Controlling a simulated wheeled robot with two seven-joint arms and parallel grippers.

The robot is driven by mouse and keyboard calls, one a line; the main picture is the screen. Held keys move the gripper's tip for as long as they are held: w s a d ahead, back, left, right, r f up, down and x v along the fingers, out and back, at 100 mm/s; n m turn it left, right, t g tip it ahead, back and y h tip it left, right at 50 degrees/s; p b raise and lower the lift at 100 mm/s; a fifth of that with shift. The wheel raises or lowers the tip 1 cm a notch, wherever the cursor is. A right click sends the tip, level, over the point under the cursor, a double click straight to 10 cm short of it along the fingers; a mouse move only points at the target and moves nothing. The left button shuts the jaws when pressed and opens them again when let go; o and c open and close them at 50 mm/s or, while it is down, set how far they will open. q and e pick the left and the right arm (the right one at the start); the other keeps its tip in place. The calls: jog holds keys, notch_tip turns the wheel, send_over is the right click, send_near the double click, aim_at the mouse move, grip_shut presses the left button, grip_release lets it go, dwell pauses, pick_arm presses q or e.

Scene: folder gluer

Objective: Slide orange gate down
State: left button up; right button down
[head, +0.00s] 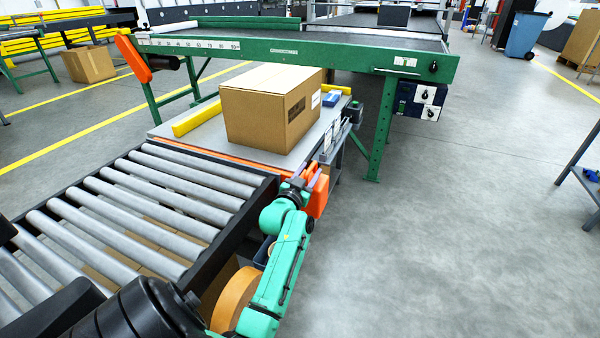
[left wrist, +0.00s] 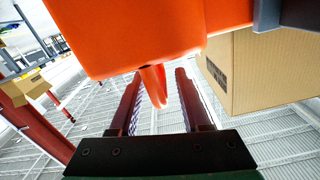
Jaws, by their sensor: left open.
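The orange gate shows in the head view as a low orange bar (head: 215,151) across the end of the roller conveyor, with an orange block (head: 318,197) at its right end. In the left wrist view a large orange body (left wrist: 130,35) fills the top, and an orange handle-like piece (left wrist: 154,86) hangs below it. My left gripper (head: 304,178) is at the orange block. Its two fingers (left wrist: 158,80) are open, one on either side of the orange piece; I cannot tell whether they touch it. My right gripper is not in view.
A closed cardboard box (head: 270,107) stands on the grey table (head: 185,128) beyond the gate, close to my left gripper. The roller conveyor (head: 150,205) lies to the left. A green belt conveyor (head: 300,52) crosses behind. The floor (head: 450,220) at right is clear.

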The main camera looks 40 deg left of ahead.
pick_arm(q)
jog(key=p+v, duration=0.2)
jog(key=v, duration=1.1)
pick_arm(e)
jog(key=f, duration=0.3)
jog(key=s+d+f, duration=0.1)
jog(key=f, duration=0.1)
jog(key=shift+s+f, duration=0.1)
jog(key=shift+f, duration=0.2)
pick_arm(q)
jog(key=shift+s, duration=0.1)
